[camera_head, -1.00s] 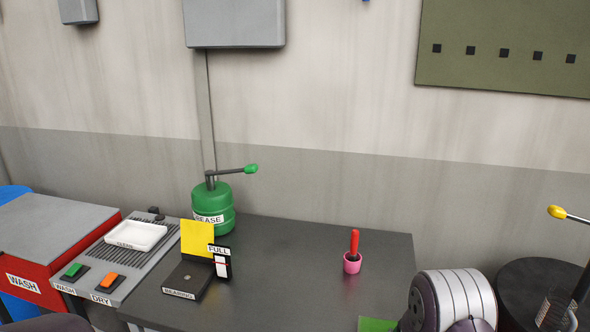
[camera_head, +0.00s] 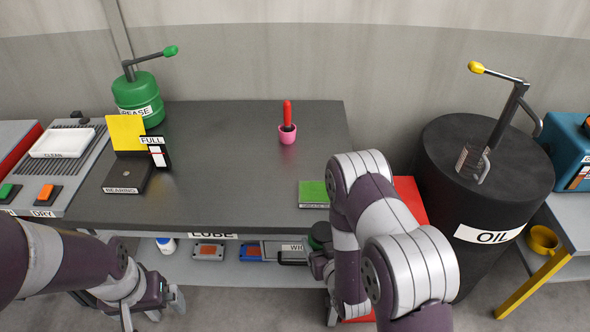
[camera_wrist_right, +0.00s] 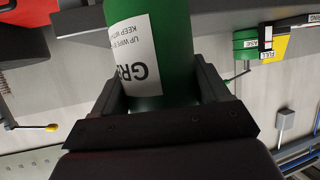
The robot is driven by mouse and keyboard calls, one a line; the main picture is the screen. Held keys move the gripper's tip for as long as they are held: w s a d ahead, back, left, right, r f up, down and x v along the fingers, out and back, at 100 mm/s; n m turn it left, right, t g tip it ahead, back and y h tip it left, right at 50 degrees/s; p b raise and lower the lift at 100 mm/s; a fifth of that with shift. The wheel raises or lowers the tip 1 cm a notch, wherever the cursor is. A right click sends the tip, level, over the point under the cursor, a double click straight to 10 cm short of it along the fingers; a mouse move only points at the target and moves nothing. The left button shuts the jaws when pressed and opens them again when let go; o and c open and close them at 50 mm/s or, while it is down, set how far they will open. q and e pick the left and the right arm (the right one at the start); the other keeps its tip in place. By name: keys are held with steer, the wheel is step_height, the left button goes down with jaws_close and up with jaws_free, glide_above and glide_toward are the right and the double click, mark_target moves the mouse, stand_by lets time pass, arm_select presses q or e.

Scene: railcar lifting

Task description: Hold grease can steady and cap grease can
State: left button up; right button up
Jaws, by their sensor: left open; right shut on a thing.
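The green grease can (camera_wrist_right: 160,45) with a white label fills the upper middle of the right wrist view. My right gripper (camera_wrist_right: 163,88) is shut around it, one finger on each side. In the head view the can (camera_head: 320,235) is a dark green patch at the table's front edge, mostly hidden by my right arm. My left gripper (camera_head: 153,307) is open and empty, low at the left, in front of the lower shelf and apart from the can. I cannot make out a cap in any view.
The dark table (camera_head: 230,185) is mostly clear. A black oil drum (camera_head: 480,190) stands right.

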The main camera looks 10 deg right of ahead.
steer(key=s+a+n+g+y, duration=0.1)
steer(key=a+n+g+y, duration=0.2)
steer(key=a+n+y, duration=0.5)
steer(key=a, duration=0.6)
steer(key=shift+s+a+y, duration=0.35)
steer(key=shift+s+y, duration=0.05)
arm_select(q)
steer(key=shift+c, duration=1.2)
arm_select(e)
jaws_close()
arm_select(q)
steer(key=shift+d+f, duration=0.1)
steer(key=shift+d, duration=0.2)
steer(key=shift+c, duration=0.3)
steer(key=w+d+n, duration=0.3)
steer(key=w+d, duration=0.3)
steer(key=d, duration=0.5)
steer(key=w+d+r+n+g, duration=0.1)
steer(key=w+d+n, duration=0.2)
steer(key=w+d, duration=0.4)
steer(key=shift+w+d+r+n, duration=0.2)
steer(key=shift+d+n, duration=0.1)
steer(key=shift+d, duration=1.55)
